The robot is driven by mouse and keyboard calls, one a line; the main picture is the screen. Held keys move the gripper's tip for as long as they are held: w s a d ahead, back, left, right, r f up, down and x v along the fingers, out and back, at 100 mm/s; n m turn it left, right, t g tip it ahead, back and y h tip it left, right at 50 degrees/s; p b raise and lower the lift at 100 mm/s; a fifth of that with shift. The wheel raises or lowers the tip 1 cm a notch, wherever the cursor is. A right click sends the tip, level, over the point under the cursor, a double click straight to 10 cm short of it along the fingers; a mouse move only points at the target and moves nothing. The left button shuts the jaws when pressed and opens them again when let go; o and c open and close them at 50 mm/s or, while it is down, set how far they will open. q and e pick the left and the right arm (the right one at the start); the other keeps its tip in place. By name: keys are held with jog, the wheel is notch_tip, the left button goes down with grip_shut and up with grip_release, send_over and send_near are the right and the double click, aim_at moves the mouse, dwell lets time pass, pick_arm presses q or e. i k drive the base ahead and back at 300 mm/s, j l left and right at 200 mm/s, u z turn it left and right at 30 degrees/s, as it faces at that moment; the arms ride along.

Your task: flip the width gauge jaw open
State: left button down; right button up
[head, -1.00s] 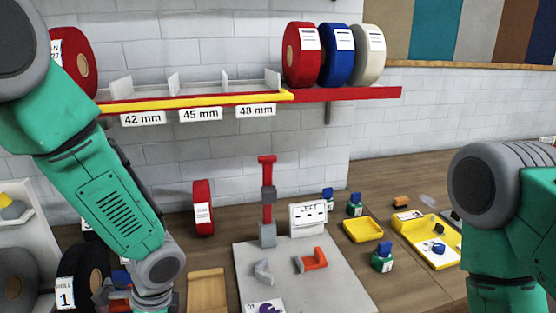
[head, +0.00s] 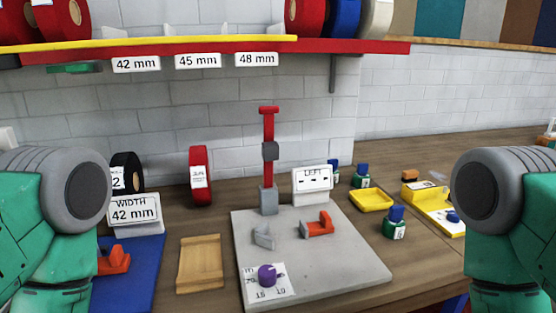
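A white sign (head: 133,209) reading "WIDTH 42 mm" stands on the bench at the left, behind a blue mat (head: 133,284). An orange-red device (head: 115,259) sits on this mat, partly hidden by my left arm. It may be the width gauge; I cannot tell whether its jaw is open or shut. Neither of my grippers is in view; only upper parts of my arms show at the left and right edges.
A grey plate (head: 335,275) holds a red post (head: 268,128), an orange-and-grey clamp (head: 318,225) and a purple knob (head: 267,275). A wooden tray (head: 200,264) lies beside the blue mat. Yellow trays (head: 371,200) and small bottles stand right. A shelf (head: 350,48) crosses above.

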aim_at(117, 262)
jog(key=u, duration=0.95)
